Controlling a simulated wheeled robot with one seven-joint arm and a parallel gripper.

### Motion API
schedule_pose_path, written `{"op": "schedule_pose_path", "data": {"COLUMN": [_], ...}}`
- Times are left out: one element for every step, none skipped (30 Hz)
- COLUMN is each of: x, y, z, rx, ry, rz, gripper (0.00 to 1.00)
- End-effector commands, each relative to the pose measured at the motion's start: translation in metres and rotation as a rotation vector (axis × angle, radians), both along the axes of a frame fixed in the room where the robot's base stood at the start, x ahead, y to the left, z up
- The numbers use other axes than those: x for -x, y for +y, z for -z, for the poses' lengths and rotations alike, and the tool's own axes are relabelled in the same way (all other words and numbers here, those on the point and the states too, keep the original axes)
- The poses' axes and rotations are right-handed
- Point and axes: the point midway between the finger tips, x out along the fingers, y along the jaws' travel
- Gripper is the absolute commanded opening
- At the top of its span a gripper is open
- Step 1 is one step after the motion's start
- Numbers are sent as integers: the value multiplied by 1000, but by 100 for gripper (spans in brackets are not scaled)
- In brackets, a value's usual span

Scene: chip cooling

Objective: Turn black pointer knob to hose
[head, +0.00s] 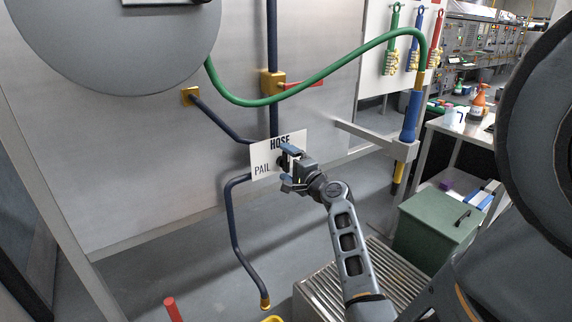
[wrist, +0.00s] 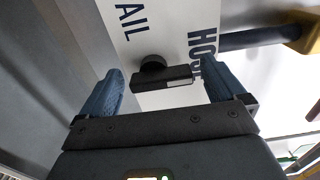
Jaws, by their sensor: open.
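The black pointer knob (wrist: 150,79) sits on a white sign plate (head: 260,159) lettered HOSE at the top and PAIL at the left. In the wrist view its bar lies nearly level, with a pale mark on the end towards the HOSE lettering. My gripper (head: 289,166) is open in front of the plate. In the wrist view its two blue fingers stand on either side of the knob, with gaps at both ends of the bar. In the head view my gripper mostly hides the knob.
Dark blue pipes (head: 238,230) run beside the plate. A red-handled yellow valve (head: 272,84) and a green hose (head: 330,72) are above. A bracket (head: 372,140) holds the hose's blue nozzle (head: 411,116) at right. A green box (head: 436,225) and a slatted grate (head: 395,270) are below.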

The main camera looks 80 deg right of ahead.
Motion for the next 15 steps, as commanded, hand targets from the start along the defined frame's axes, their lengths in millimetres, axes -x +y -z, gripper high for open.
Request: {"op": "schedule_pose_path", "data": {"x": [7, 10, 15, 19, 23, 28, 32, 35, 39, 42, 44, 47, 49, 50, 52], "y": [5, 8, 13, 16, 19, 24, 27, 30, 33, 35, 37, 40, 41, 42, 43], "z": [2, 3, 3, 3, 3, 4, 3, 3, 3, 3, 3, 3, 2, 2, 1], "rx": [0, 1, 1, 0, 0, 0, 1, 0, 0, 0, -1, -1, -1, 0, -1], "ry": [3, 3, 3, 4, 3, 4, 3, 4, 4, 3, 3, 3, 2, 1, 2], "rz": [0, 0, 0, 0, 0, 0, 0, 0, 0, 0, 0, 0, 0, 0, 0], "gripper": [97, 97, 97, 97, 97, 97, 97, 97, 97, 97, 97, 97, 97, 97, 97]}}
